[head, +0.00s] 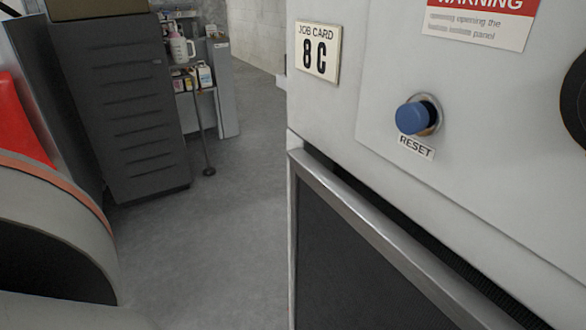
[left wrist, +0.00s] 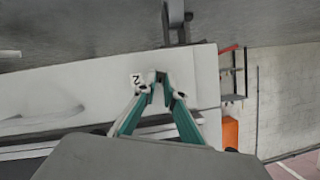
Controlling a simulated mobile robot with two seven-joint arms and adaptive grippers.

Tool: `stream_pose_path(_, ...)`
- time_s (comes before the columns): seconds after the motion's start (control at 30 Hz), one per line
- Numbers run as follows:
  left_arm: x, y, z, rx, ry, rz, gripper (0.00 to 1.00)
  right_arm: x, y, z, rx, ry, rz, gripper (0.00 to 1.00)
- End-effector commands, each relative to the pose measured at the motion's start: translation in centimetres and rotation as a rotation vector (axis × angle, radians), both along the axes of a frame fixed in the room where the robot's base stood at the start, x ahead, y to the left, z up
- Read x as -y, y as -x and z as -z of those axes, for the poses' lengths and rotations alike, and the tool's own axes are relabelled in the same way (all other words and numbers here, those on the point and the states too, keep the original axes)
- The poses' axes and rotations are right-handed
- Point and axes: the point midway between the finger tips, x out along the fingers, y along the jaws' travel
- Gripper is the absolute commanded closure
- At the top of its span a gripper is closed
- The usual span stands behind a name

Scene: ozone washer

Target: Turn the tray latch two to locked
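In the left wrist view my left gripper (left wrist: 160,92) has teal fingers that converge toward a pale panel. The fingertips are a short distance apart, beside a white label (left wrist: 137,79) marked 2. A small grey piece (left wrist: 160,77) shows at the fingertips; it may be tray latch two, but its shape and turn are too small to read. I cannot tell whether the fingers touch or hold it. The head view shows neither gripper nor any tray latch. My right gripper is not in view.
In the head view a white machine cabinet (head: 345,95) with a blue reset button (head: 411,118) and a metal-edged dark panel (head: 350,260) fills the right. A dark drawer cabinet (head: 118,110) stands at the back left. Grey floor (head: 225,235) between them is clear.

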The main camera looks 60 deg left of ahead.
Motion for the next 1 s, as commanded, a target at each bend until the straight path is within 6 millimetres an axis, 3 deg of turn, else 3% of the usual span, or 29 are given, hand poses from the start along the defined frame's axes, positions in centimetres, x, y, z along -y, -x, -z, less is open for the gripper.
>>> stream_pose_path(0.27,-0.1,-0.1,-0.2,0.001,0.028,0.003,1.00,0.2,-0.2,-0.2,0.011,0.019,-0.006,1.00)
stream_pose_path(0.7,-0.4,-0.1,-0.1,-0.025,0.329,0.002,1.00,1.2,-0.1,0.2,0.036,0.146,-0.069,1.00)
stream_pose_path(1.0,-0.4,0.0,-0.1,-0.027,0.350,-0.001,1.00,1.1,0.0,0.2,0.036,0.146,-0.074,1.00)
